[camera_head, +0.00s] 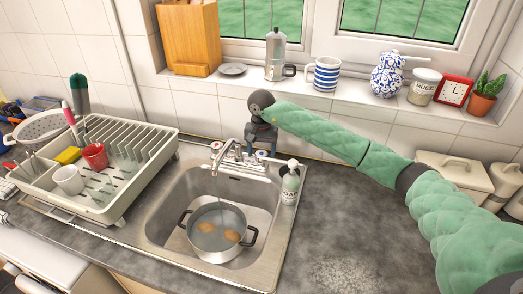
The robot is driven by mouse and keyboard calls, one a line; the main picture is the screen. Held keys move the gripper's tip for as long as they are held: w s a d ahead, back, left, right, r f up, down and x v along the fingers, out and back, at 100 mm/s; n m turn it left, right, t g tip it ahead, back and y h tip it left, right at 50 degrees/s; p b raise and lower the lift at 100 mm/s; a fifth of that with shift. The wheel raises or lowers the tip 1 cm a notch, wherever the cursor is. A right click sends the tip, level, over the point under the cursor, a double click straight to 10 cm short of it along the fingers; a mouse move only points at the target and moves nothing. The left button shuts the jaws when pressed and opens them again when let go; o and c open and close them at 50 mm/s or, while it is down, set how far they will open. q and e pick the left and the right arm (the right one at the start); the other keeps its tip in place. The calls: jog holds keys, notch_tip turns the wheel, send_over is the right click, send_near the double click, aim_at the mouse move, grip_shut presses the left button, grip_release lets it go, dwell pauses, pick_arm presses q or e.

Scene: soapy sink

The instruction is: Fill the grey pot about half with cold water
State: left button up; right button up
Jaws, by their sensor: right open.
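The grey pot (217,258) with two dark side handles stands upright in the steel sink (163,207), under the tap spout (221,163). A few brown rounded things (232,236) lie in it, and its inside looks wet; the water level is hard to judge. A thin stream seems to run from the spout into the pot. The tap has a left handle with a red mark (216,147) and a right handle, largely hidden by my gripper. My right gripper (262,150) points down at that right handle, jaws open, seemingly around or against it. My left gripper is not in view.
A soap bottle (289,186) stands on the sink's right rim, close to my right gripper. A dish rack (150,165) with cups fills the left side. The sill above holds a moka pot (275,58), mug (323,74) and vase (386,78).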

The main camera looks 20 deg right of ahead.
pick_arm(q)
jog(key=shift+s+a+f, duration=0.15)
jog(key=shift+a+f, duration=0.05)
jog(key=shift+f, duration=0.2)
pick_arm(e)
jog(key=shift+f, duration=0.5)
jog(key=c, duration=1)
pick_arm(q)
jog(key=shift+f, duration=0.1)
pick_arm(e)
jog(key=m+b, duration=0.3)
jog(key=b, duration=0.3)
jog(key=shift+f+b, duration=0.1)
jog(key=shift+b, duration=0.2)
jog(key=shift+m+b, duration=1)
jog(key=shift+b, duration=0.2)
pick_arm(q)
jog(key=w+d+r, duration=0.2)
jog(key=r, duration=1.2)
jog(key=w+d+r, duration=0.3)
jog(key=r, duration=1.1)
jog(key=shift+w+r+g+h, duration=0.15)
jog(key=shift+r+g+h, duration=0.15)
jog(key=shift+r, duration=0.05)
